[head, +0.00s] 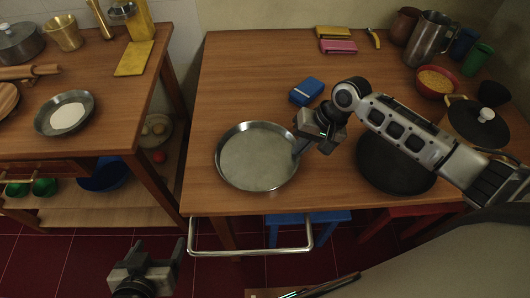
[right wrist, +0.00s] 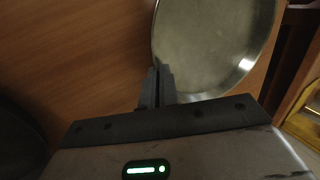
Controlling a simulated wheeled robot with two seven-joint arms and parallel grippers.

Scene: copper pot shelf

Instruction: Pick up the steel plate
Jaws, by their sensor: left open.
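The steel plate (head: 257,158), round and shallow with a shiny raised rim, is at the front left of the right-hand wooden table. It also shows in the right wrist view (right wrist: 212,45). My right gripper (head: 301,145) is at the plate's right rim. In the right wrist view its fingers (right wrist: 158,84) are close together at the rim and look shut on it. Whether the plate is clear of the tabletop cannot be told. My left gripper (head: 157,250) is open and empty, low in front of the gap between the tables.
A dark pan (head: 394,165) lies right of the plate, partly under my right arm. A blue box (head: 306,91) lies behind it. A metal rail (head: 250,252) runs along the front.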

